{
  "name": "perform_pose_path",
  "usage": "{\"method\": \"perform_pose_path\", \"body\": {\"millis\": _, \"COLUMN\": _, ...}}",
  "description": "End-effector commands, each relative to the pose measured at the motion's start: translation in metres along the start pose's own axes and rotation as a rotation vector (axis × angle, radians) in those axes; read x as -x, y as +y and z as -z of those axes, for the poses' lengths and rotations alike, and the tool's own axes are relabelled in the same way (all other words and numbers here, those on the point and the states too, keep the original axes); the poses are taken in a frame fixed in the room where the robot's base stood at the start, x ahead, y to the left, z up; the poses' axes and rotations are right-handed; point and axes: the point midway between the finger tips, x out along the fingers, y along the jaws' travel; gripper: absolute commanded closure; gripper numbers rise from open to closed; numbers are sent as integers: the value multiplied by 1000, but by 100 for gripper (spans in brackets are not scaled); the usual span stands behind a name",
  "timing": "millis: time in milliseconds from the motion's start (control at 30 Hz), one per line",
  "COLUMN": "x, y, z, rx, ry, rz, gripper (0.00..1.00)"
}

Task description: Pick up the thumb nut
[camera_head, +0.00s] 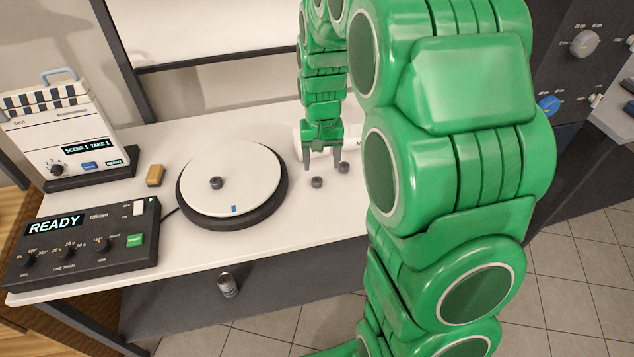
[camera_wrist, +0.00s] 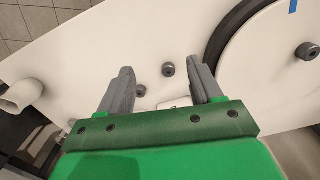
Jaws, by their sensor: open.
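Three small dark grey round knobs look like thumb nuts. One nut (camera_head: 317,182) lies on the white table, just in front of my gripper; it also shows between the fingertips in the wrist view (camera_wrist: 168,69). A second nut (camera_head: 344,168) lies to its right and shows closer to my gripper's base in the wrist view (camera_wrist: 140,91). A third nut (camera_head: 216,183) sits at the middle of the white turntable (camera_head: 250,172). My gripper (camera_head: 322,166) points down, open and empty, with its two grey fingers (camera_wrist: 160,66) apart. I cannot tell whether the fingertips touch the table.
The turntable stands left of my gripper. A control box reading READY (camera_head: 82,245), a tan block (camera_head: 155,175) and a clapper-topped unit (camera_head: 65,135) are farther left. A white object (camera_head: 309,135) lies behind my gripper.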

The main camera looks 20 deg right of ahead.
Motion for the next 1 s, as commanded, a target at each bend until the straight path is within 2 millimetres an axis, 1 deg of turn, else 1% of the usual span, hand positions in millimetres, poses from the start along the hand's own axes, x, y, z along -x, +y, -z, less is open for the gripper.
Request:
{"method": "perform_pose_path", "body": {"millis": 33, "x": -9, "y": -1, "z": 10, "rx": -5, "ry": 1, "rz": 0, "gripper": 35}}
{"method": "perform_pose_path", "body": {"millis": 300, "x": -53, "y": -4, "z": 60, "rx": -33, "ry": 19, "rz": 3, "gripper": 35}}
{"method": "perform_pose_path", "body": {"millis": 433, "x": -70, "y": -5, "z": 79, "rx": -44, "ry": 29, "rz": 5, "gripper": 35}}
{"method": "perform_pose_path", "body": {"millis": 500, "x": -78, "y": -5, "z": 85, "rx": -48, "ry": 31, "rz": 5, "gripper": 35}}
{"method": "perform_pose_path", "body": {"millis": 633, "x": -85, "y": -6, "z": 92, "rx": -53, "ry": 35, "rz": 6, "gripper": 35}}
{"method": "perform_pose_path", "body": {"millis": 767, "x": -92, "y": -6, "z": 94, "rx": -54, "ry": 35, "rz": 6, "gripper": 35}}
{"method": "perform_pose_path", "body": {"millis": 1000, "x": -112, "y": -6, "z": 95, "rx": -54, "ry": 37, "rz": 6, "gripper": 35}}
